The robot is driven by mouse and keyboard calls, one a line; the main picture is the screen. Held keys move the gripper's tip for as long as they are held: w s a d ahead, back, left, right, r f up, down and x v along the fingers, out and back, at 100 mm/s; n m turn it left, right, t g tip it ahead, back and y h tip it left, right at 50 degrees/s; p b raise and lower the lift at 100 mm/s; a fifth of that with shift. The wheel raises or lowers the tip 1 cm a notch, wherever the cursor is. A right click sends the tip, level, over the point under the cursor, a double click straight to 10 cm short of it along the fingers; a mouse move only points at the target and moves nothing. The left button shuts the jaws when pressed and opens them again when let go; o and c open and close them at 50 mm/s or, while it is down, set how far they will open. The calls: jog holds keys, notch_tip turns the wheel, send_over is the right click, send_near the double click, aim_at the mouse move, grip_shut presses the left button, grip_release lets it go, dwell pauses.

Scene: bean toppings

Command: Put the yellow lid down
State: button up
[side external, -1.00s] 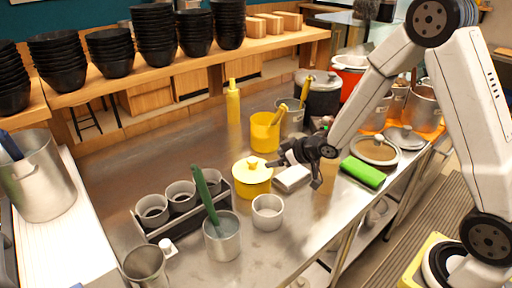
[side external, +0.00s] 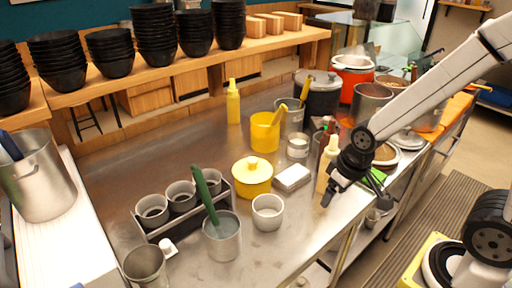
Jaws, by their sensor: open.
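The yellow lid (side external: 252,167) with a small pale knob sits on top of a yellow pot (side external: 253,188) near the middle of the steel counter. My gripper (side external: 341,191) is open and empty. It is well to the right of the lid, near the counter's front edge, beside a cream squeeze bottle (side external: 328,165). The inside of the pot is hidden under the lid.
A white block (side external: 292,178) lies right of the pot. A grey cup (side external: 268,212), a cup with a green-handled utensil (side external: 222,239) and a rack of cups (side external: 181,196) stand close by. A yellow container (side external: 265,132) is behind.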

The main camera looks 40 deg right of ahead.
dwell(0.3)
jog(key=n+t+y, duration=0.2)
jog(key=n, duration=0.3)
send_near(253, 159)
jog(key=x, duration=0.3)
jog(key=shift+r, duration=0.1)
jog(key=shift+x, duration=1.3)
jog(key=shift+m, duration=0.3)
jog(key=shift+x, duration=2.6)
jog(key=shift+s, duration=0.1)
grip_shut()
